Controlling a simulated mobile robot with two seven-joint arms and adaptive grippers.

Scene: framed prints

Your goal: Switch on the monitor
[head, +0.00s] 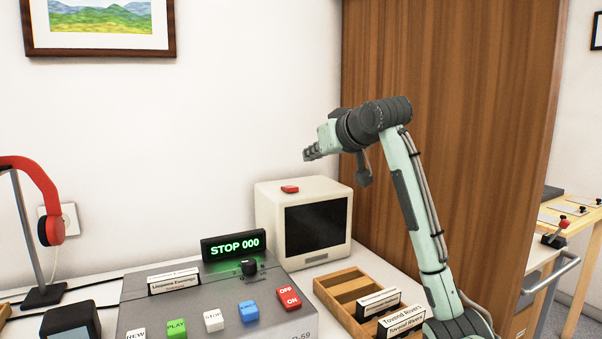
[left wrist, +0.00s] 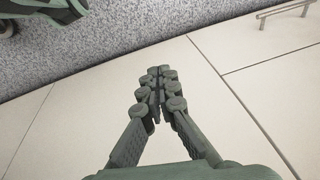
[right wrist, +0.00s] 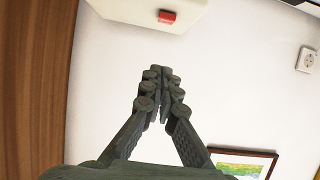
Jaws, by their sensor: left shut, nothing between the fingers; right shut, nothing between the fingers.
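The monitor (head: 302,222) is a cream box with a dark, blank screen (head: 316,225), standing at the back of the desk against the wall. A red button (head: 290,188) sits on its top; it also shows in the right wrist view (right wrist: 167,16) on the cream casing. My right gripper (head: 308,154) is shut and empty, raised above the monitor and a little to the right of the button, not touching it. My left gripper (left wrist: 160,74) is shut and empty over pale floor tiles in the left wrist view; it is outside the head view.
A grey console (head: 215,292) with a green "STOP 000" display (head: 233,245), a knob and coloured keys stands in front of the monitor. A wooden tray (head: 345,290) with labelled cassettes is to its right. A red headset (head: 45,195) hangs on a stand at left. A wooden panel (head: 450,90) rises behind my right arm.

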